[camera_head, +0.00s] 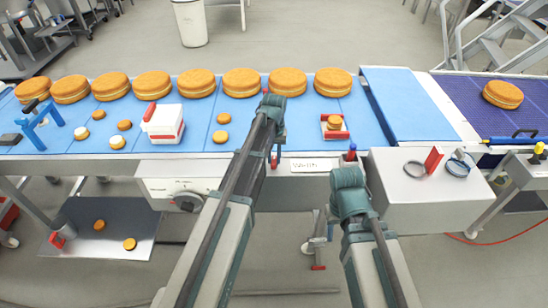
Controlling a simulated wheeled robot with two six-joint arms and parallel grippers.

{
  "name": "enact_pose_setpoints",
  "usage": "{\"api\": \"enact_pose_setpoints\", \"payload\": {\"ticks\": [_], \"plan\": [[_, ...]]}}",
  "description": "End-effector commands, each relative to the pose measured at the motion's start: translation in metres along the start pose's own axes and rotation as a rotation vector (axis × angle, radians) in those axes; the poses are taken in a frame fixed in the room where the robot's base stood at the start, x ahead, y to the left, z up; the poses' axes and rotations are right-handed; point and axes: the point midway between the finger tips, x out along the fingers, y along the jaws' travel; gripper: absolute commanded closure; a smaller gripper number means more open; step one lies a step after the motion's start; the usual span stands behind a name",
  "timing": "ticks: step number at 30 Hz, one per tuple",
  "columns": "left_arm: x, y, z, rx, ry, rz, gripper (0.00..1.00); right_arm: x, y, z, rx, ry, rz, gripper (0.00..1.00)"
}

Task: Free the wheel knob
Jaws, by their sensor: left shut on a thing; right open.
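A dark round knob (187,202) sits on the front of a white panel (155,188) below the belt, just left of my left arm. It is the only wheel-like knob I can make out. My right gripper (350,176) is open in front of the belt edge. A small dark part with a red top (351,152) shows just beyond it.
Filled rounds (152,85) line the back of the blue belt. A white-and-red box (163,124), a blue frame (38,125) and a red holder with a small round (335,126) stand on it. A grey box (425,195) is at right. A metal tray (110,235) lies below left.

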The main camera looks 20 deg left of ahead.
Motion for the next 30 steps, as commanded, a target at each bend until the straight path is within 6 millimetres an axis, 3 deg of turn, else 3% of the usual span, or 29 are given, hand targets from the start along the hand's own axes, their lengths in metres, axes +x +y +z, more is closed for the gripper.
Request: {"api": "enact_pose_setpoints", "payload": {"ticks": [9, 25, 26, 30], "plan": [[0.0, 0.0, -0.0001, -0.098, 0.0, 0.0, 1.0, 0.0, 0.0, 0.0, 0.0, 0.0, 0.0, 0.5], [0.0, 0.0, -0.0001, -0.116, 0.0, 0.0, 1.0, 0.0, 0.0, 0.0, 0.0, 0.0, 0.0, 0.5], [0.0, 0.0, -0.0001, -0.116, 0.0, 0.0, 0.7, 0.0, 0.0, 0.0, 0.0, 0.0, 0.0, 0.5], [0.0, 0.0, -0.0001, -0.115, 0.0, 0.0, 0.45, 0.0, 0.0, 0.0, 0.0, 0.0, 0.0, 0.5]]}}
